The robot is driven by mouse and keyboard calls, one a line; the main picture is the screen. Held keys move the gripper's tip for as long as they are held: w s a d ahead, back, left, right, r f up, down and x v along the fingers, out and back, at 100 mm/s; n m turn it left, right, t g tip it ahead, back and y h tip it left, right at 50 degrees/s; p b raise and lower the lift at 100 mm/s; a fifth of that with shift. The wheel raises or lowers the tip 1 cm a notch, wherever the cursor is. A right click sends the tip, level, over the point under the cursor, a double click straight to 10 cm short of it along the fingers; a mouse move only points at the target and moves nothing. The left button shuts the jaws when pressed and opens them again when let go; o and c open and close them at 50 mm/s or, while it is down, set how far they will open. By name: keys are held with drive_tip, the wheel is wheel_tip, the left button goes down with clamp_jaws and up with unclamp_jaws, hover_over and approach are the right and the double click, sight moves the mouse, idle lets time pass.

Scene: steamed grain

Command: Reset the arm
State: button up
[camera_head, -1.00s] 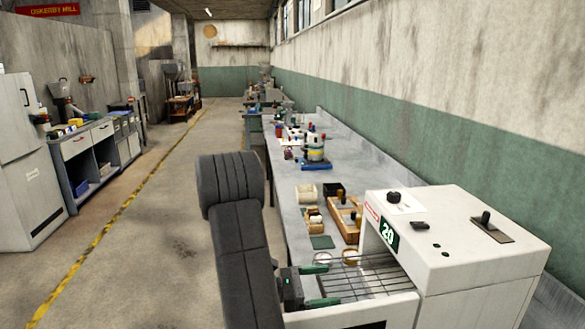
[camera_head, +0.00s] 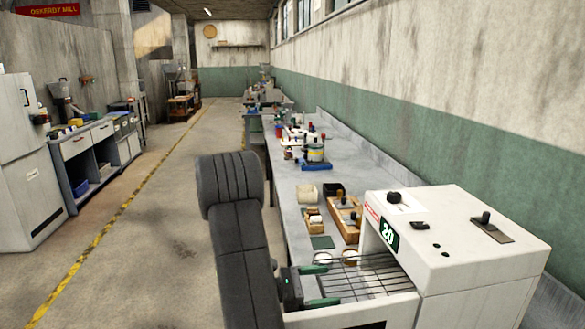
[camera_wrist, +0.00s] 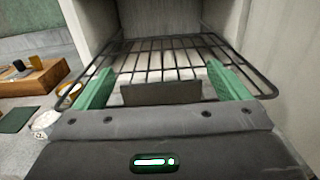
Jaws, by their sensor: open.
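My gripper (camera_head: 318,285) is at the front of the white machine (camera_head: 465,245) marked 20, over the near end of its wire rack (camera_head: 365,276). In the wrist view my gripper (camera_wrist: 155,88) has its two green fingers spread wide, with nothing seen held between them. The wire rack (camera_wrist: 160,52) reaches back into the machine's opening. A dark flat plate (camera_wrist: 160,93) shows between the fingers; I cannot tell what it belongs to. Pale material lies below the rack's bars.
A grey bench (camera_head: 290,222) runs along the right wall. On it are a wooden tray (camera_head: 345,222), a dark green mat (camera_head: 321,242) and small round dishes (camera_head: 349,254) close to the gripper. A white cabinet (camera_head: 30,200) stands left. The aisle floor (camera_head: 150,265) is clear.

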sight(338, 291)
drive_tip(key=s+a+b, duration=0.2)
drive_tip(key=a, duration=1)
drive_tip(key=w+d+p, duration=0.1)
drive_tip(key=d, duration=0.4)
drive_tip(key=d+p, duration=0.1)
drive_tip(key=d, duration=0.5)
drive_tip(key=w+d, duration=0.1)
drive_tip(key=d, duration=0.4)
drive_tip(key=shift+w+d+p, duration=0.2)
drive_tip(key=shift+w+p, duration=0.1)
drive_tip(key=shift+p, duration=0.1)
drive_tip(key=shift+r, duration=0.1)
